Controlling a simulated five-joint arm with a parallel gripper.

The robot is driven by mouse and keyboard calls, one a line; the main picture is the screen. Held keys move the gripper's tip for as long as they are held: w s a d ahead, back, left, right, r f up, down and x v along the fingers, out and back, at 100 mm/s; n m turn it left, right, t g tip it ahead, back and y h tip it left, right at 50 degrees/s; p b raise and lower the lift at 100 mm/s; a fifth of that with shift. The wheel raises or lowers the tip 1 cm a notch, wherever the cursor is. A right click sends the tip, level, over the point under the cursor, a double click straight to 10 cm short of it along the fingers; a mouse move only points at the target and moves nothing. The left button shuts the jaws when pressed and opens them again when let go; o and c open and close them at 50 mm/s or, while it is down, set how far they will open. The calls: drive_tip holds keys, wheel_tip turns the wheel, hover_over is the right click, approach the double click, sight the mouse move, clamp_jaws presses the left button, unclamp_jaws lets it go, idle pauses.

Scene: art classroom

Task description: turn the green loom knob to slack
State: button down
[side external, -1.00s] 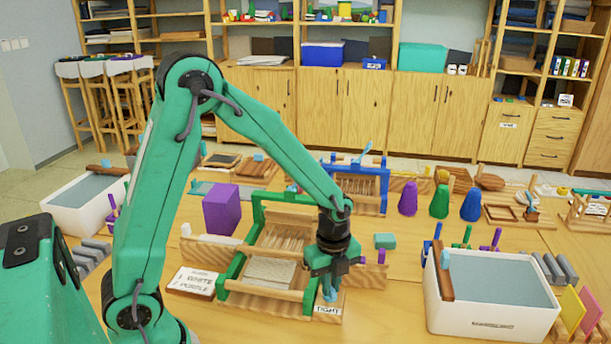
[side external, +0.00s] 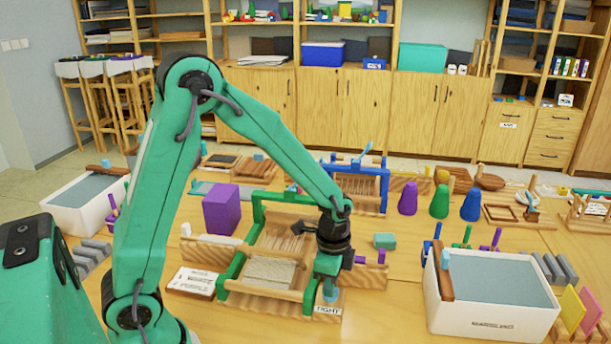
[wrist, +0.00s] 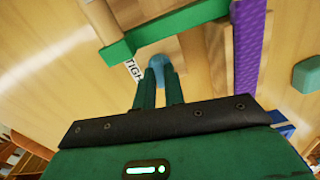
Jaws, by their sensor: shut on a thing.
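The green loom (side external: 232,268) stands on the table in front of my arm, with white threads strung across it. Its light blue knob (side external: 330,295) is at its front right corner, beside a label reading "TIGHT" (side external: 328,310). My gripper (side external: 328,288) points down at the knob, with its fingers shut on it. In the wrist view the two green fingers (wrist: 158,92) reach the blue knob (wrist: 160,64), with the partly hidden label (wrist: 133,70) at its left. The fingers cover part of the knob, so I cannot tell which way it points.
A white sign block (side external: 192,283) lies left of the loom and a purple block (side external: 221,209) behind it. A blue loom (side external: 384,190) stands farther back.

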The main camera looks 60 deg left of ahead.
drive_tip(key=shift+r+n, duration=0.1)
drive_tip(key=shift+n, duration=0.2)
drive_tip(key=c, duration=1.5)
unclamp_jaws()
drive_tip(key=shift+r, duration=3.9)
